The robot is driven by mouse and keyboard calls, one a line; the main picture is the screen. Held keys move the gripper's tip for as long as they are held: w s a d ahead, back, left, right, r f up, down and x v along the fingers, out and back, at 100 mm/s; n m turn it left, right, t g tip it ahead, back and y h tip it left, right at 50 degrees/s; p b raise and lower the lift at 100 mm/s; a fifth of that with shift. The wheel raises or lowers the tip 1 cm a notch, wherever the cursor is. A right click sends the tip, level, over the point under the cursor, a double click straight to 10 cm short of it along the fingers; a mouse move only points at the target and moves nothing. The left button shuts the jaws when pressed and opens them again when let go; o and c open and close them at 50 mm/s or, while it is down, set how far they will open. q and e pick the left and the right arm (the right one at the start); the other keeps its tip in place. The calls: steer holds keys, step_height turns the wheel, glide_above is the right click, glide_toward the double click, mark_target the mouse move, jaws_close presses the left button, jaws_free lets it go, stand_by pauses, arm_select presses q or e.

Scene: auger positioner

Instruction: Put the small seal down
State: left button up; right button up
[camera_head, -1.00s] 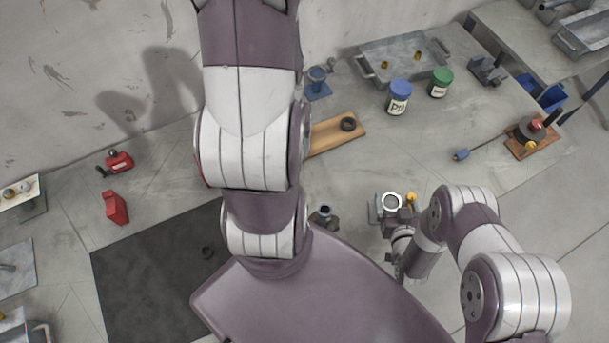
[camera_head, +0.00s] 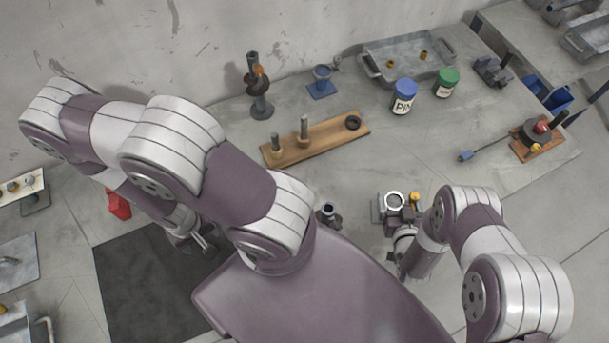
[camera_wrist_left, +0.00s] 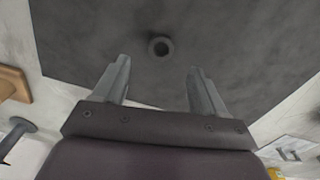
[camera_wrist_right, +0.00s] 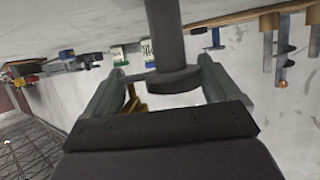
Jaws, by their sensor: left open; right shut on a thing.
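A small dark ring, seemingly the small seal (camera_wrist_left: 160,38), lies flat on the dark mat (camera_wrist_left: 240,50) in the left wrist view. My left gripper (camera_wrist_left: 158,66) is open and empty above the mat, with the ring beyond and between its fingertips. In the head view the left gripper (camera_head: 208,243) is over the mat (camera_head: 140,290), and I cannot make out the ring there. My right gripper (camera_wrist_right: 160,82) is shut on a grey cylindrical part (camera_wrist_right: 166,35) with a wide collar. In the head view this part's pale round end (camera_head: 395,200) faces up.
A wooden board (camera_head: 330,140) with two pegs carries a larger dark ring (camera_head: 352,122). A dark auger stand (camera_head: 258,88), blue cup stand (camera_head: 321,82), pin jar (camera_head: 404,97), green-lidded jar (camera_head: 446,83) and metal tray (camera_head: 405,60) stand behind. A red object (camera_head: 118,203) is left.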

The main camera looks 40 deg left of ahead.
arm_select(q)
step_height(320, 180, down, 6)
steer(key=shift+d+f, duration=0.1)
steer(key=shift+f, duration=0.1)
steer(key=shift+s+f, duration=0.1)
steer(key=shift+f, duration=0.1)
steer(key=c, duration=1.2)
arm_select(e)
steer(key=o, duration=1.2)
arm_select(q)
step_height(320, 180, up, 10)
arm_select(e)
steer(key=shift+o, duration=0.3)
steer(key=shift+s, duration=0.1)
